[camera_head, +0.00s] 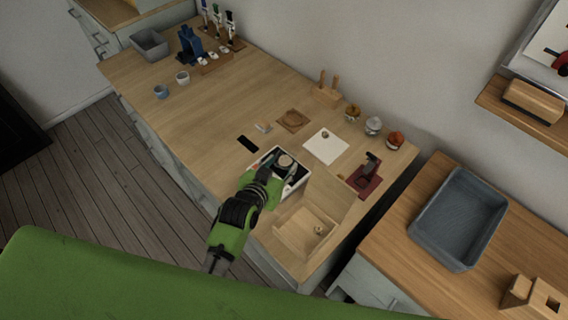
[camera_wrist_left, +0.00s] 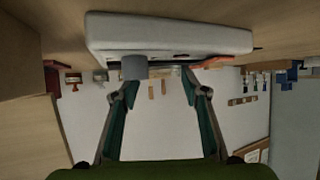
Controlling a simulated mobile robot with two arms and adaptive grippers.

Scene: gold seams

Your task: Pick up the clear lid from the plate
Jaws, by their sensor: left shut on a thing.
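My left gripper (camera_head: 280,172) reaches in from the lower left over a white tray (camera_head: 266,155) with a dark inside on the wooden counter. A round tan disc (camera_head: 285,160) shows by its fingertips. In the left wrist view, the gripper's fingers (camera_wrist_left: 160,90) stand well apart, below the white tray (camera_wrist_left: 170,35) and a grey cylinder (camera_wrist_left: 134,67). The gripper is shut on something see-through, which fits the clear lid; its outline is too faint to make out. No separate plate can be told apart. My right gripper is not in view.
An open wooden box (camera_head: 305,230) stands just right of the tray. A white sheet (camera_head: 326,146), a dark red stand (camera_head: 364,176) and several small jars (camera_head: 373,125) are behind it. A grey bin (camera_head: 458,218) is on the right counter.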

